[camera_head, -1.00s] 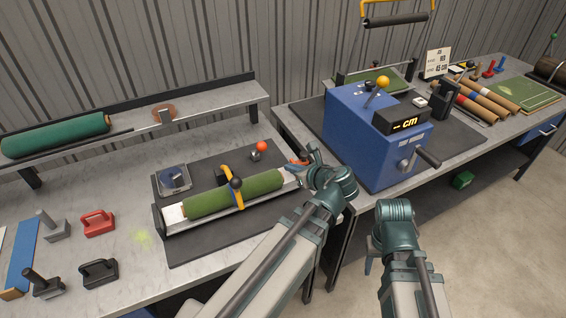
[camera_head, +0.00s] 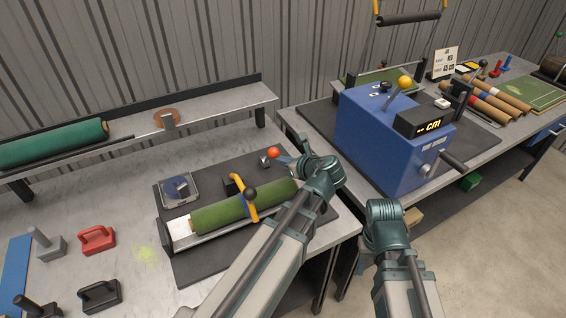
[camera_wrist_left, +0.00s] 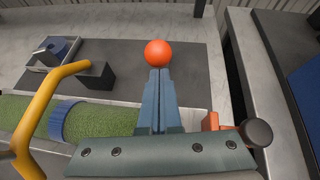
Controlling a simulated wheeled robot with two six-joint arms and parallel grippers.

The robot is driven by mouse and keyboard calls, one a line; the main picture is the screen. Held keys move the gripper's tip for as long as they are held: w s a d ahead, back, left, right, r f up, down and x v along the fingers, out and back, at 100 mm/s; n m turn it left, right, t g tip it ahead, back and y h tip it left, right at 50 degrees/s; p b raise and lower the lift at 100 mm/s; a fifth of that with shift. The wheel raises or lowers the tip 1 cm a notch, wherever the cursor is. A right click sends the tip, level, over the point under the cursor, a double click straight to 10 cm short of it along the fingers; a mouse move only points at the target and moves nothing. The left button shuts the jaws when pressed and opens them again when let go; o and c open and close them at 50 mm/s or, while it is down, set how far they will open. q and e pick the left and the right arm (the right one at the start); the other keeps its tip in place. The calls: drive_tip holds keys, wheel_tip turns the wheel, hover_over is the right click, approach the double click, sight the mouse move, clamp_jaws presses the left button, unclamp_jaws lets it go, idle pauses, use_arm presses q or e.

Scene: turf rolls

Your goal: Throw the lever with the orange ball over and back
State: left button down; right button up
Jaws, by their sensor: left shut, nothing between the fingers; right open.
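The lever's orange ball (camera_head: 273,152) stands at the back of the dark mat, behind the green turf roll (camera_head: 245,205). A grey knob (camera_head: 265,161) sits just left of the ball. My left gripper (camera_head: 285,160) is just right of the ball, its fingers pointing at it. In the left wrist view the shut, empty fingers (camera_wrist_left: 158,78) end right at the ball (camera_wrist_left: 159,53); I cannot tell whether they touch. The lever's shaft is hidden there. My right gripper (camera_head: 363,262) hangs low in front of the right bench, largely hidden by its wrist, open.
A blue machine (camera_head: 385,140) with a yellow-ball lever (camera_head: 404,83) stands on the right bench. A small tray (camera_head: 180,190) lies left of the orange ball.

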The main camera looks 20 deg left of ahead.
use_arm(q)
drive_tip(key=shift+r, duration=0.1)
drive_tip(key=w+a+r+h+p, duration=0.1)
drive_tip(key=p, duration=0.2)
drive_tip(key=w+a+r+g+h+p, duration=0.1)
drive_tip(key=r+p, duration=0.1)
drive_tip(key=p, duration=0.2)
drive_tip(key=w+a+r+g+p, duration=0.1)
drive_tip(key=p, duration=0.2)
drive_tip(key=shift+w+a+r+h, duration=0.1)
drive_tip(key=shift+a+r+h, duration=0.15)
drive_tip(key=shift+r+h, duration=0.15)
drive_tip(key=w+a+r+g+h+p, duration=0.1)
drive_tip(key=w+a+g+h+p, duration=0.2)
drive_tip(key=w+a+h+p, duration=0.1)
drive_tip(key=w+a+p, duration=0.1)
drive_tip(key=a+p, duration=0.1)
drive_tip(key=a, duration=0.1)
drive_tip(key=shift+w+m+g, duration=0.3)
drive_tip(key=shift+w, duration=0.1)
drive_tip(key=shift+a+r, duration=0.1)
drive_tip(key=shift+r, duration=0.05)
